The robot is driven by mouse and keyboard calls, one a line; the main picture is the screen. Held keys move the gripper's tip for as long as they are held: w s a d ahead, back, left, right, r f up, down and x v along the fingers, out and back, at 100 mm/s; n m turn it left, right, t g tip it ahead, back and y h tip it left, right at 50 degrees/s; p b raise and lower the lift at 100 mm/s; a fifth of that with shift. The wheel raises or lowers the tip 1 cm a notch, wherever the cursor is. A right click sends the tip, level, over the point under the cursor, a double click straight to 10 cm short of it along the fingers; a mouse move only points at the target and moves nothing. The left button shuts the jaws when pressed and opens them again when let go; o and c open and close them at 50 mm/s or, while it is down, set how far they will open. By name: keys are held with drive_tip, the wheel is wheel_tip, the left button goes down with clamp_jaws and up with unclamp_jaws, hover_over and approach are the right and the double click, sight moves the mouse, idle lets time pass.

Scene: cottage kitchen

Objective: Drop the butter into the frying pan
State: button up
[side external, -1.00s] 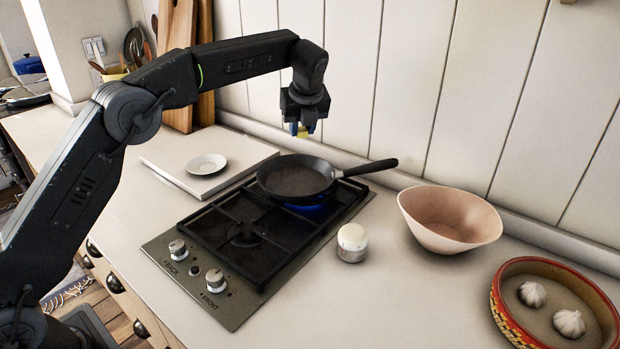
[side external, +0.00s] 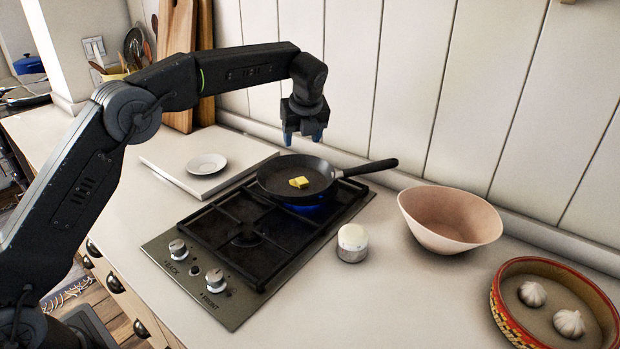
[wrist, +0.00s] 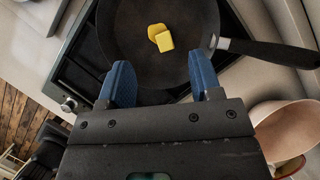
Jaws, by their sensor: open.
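The yellow butter (side external: 299,182) lies in the dark frying pan (side external: 272,181), near the middle of its floor. In the wrist view the butter (wrist: 162,38) shows as a block with a second yellow shape, round-edged, touching it. The pan (wrist: 125,25) stands on the back burner, its handle pointing right. My gripper (side external: 303,138) is above the pan, apart from it. Its blue fingers are spread and empty in the wrist view (wrist: 162,85).
A blue flame (side external: 308,208) burns under the pan on the hob (side external: 235,290). A white-topped jar (side external: 352,243), a pink bowl (side external: 450,222) and a basket with garlic (side external: 505,310) stand to the right. A white board (side external: 175,178) with a small saucer (side external: 207,164) lies left.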

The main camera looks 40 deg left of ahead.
drive_tip(key=v, duration=1.3)
drive_tip(key=shift+r, duration=0.4)
drive_tip(key=shift+r, duration=0.1)
drive_tip(key=s+a+r+n+t+h, duration=0.1)
drive_tip(key=s+r+n, duration=0.1)
drive_tip(key=s+n, duration=0.55)
drive_tip(key=s+a+r+n+h, duration=0.15)
drive_tip(key=s+n, duration=0.35)
drive_tip(key=s, duration=0.5)
drive_tip(key=s+f+n+t, duration=0.1)
drive_tip(key=s+f+n, duration=0.5)
drive_tip(key=s, duration=0.3)
drive_tip(key=s+f+n+h, duration=0.1)
drive_tip(key=s+f+n, duration=0.5)
drive_tip(key=s, duration=0.4)
drive_tip(key=shift+d+f+n+t, duration=0.35)
drive_tip(key=shift+f+t, duration=0.05)
drive_tip(key=shift+f, duration=0.35)
